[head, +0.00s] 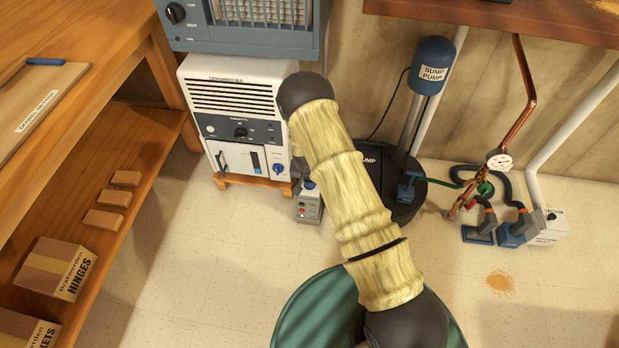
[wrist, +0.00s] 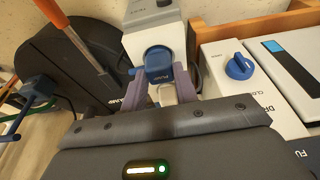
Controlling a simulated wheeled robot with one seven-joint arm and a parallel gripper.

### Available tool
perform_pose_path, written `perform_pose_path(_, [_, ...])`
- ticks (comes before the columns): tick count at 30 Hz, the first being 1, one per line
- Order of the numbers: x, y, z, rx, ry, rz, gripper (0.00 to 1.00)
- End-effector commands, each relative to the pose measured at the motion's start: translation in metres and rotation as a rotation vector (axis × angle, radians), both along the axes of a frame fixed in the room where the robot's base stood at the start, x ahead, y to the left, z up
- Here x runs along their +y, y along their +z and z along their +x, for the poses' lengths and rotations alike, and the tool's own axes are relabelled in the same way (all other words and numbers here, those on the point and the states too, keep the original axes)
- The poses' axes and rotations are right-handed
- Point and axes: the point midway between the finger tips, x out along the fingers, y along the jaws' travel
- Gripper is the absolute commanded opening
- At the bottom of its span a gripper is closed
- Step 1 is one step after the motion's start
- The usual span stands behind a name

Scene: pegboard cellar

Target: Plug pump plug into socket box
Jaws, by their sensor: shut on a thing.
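The pump plug (wrist: 158,68) is a blue plug between my gripper's fingers in the wrist view. My gripper (wrist: 161,90) is shut on it, one finger on each side. The plug is at the round dark socket on the front face of the socket box (wrist: 152,20); how deep it sits I cannot tell. The sump pump (head: 432,66) is a blue cylinder on a pipe, with a dark cord.
A white dehumidifier (head: 235,118) on a wooden stand is close beside the socket box. The pump's black basin (head: 405,208) is on its other side, with a blue fitting (head: 409,187) and green hose. A wooden shelf (head: 120,165) fills the left. Floor at lower right is mostly open.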

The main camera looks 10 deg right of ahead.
Motion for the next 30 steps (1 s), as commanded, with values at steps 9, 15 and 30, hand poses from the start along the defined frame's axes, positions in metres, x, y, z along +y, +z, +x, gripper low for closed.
perform_pose_path(9, [0.0000,0.0007,-0.0001,0.000,0.000,0.000,0.02])
perform_pose_path(15, [0.0000,0.0010,-0.0001,0.001,0.000,0.000,0.37])
perform_pose_path(30, [0.0000,0.0008,-0.0002,0.001,0.000,0.000,0.76])
